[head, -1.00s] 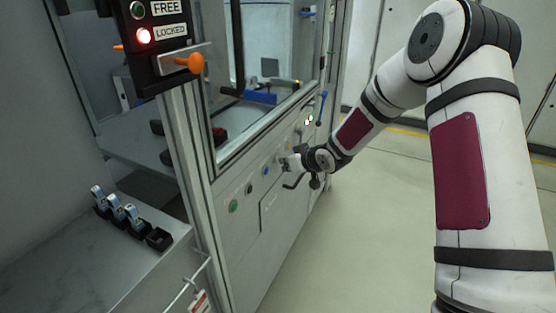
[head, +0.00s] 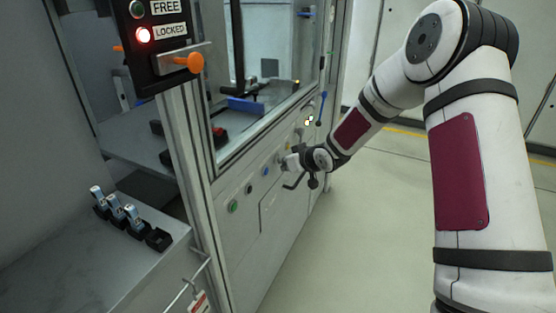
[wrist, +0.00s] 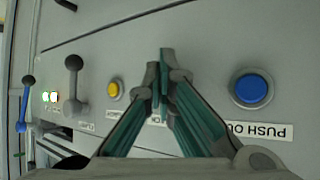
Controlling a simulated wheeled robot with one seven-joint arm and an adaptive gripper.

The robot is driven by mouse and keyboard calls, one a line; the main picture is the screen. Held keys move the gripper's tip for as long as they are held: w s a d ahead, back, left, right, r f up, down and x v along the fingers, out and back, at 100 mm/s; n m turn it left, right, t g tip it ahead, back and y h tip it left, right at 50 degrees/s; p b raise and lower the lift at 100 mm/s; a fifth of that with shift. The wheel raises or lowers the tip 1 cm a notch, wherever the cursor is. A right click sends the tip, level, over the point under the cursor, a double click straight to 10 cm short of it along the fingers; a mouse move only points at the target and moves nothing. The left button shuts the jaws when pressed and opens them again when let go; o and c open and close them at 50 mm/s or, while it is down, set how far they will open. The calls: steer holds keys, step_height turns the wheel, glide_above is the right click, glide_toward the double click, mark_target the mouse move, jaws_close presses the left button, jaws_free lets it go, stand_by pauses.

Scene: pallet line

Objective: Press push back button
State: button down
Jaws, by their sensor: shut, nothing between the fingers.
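My gripper (head: 288,163) is at the front panel of the machine, its fingers shut and empty. In the wrist view the shut fingertips (wrist: 165,72) point at the panel between a yellow button (wrist: 115,90) and a blue button (wrist: 251,88). The blue button's label (wrist: 255,131) reads PUSH OUT, upside down. The fingers cover the panel between these buttons and part of a label there. No button marked push back is readable. I cannot tell whether the fingertips touch the panel. The blue button (head: 265,171) also shows in the head view.
Green (head: 233,207) and black (head: 249,189) controls lie along the panel. Grey (wrist: 73,85) and blue (wrist: 24,103) levers stand left in the wrist view. A LOCKED light (head: 143,34) glows red. The floor (head: 370,235) beside the machine is clear.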

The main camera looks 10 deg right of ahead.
steer(key=shift+s+d+p, duration=0.35)
steer(key=shift+s+d, duration=0.1)
steer(key=shift+d, duration=0.15)
steer(key=shift+s+d+p, duration=0.6)
steer(key=shift+s+d, duration=0.15)
steer(key=shift+d, duration=0.25)
steer(key=shift+s+d+p, duration=0.55)
steer(key=shift+s+d, duration=0.2)
steer(key=shift+d, duration=0.25)
